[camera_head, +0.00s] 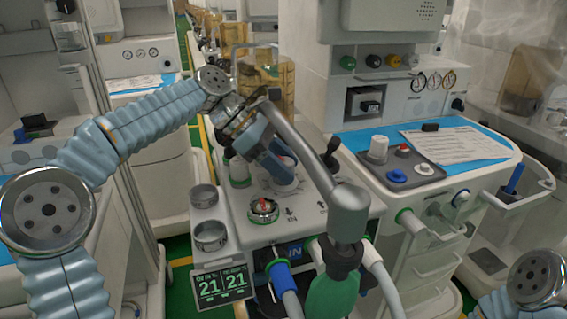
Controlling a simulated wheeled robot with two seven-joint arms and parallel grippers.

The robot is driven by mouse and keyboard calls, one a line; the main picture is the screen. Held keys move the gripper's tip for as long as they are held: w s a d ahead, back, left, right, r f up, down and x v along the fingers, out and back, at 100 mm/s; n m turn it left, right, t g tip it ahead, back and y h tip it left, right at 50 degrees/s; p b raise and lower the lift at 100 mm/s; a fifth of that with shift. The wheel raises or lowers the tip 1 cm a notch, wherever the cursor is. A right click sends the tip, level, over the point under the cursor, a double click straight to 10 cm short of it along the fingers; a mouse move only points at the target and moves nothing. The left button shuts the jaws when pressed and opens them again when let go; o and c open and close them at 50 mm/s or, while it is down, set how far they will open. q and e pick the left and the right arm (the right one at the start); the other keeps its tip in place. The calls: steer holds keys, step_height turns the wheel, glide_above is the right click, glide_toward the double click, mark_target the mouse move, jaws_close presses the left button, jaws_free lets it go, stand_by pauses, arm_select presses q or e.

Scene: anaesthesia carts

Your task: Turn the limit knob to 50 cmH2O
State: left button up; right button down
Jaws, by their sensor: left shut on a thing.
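The limit knob (286,186) is on top of the pale absorber block of the middle cart. Only a pale, round lower part of it shows, so its pointer and scale cannot be read. My left gripper (280,165) reaches in from the left, points down and is shut on the knob. The gripper and a grey metal arm hide much of the knob. My right gripper is out of view; only part of my right arm shows at the lower right.
A grey metal arm (315,160) slopes close beside the gripper to a green breathing bag (332,296). A red-pointer dial (263,209) is in front of the knob. Two metal cups (210,235) and a display reading 21 (222,284) are at the left.

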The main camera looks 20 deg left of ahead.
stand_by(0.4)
arm_select(q)
steer(key=o, duration=1)
steer(key=shift+r, duration=0.1)
steer(key=v, duration=1.3)
steer(key=shift+w+a+r, duration=0.1)
steer(key=shift+a+r, duration=0.1)
steer(key=shift+r, duration=0.05)
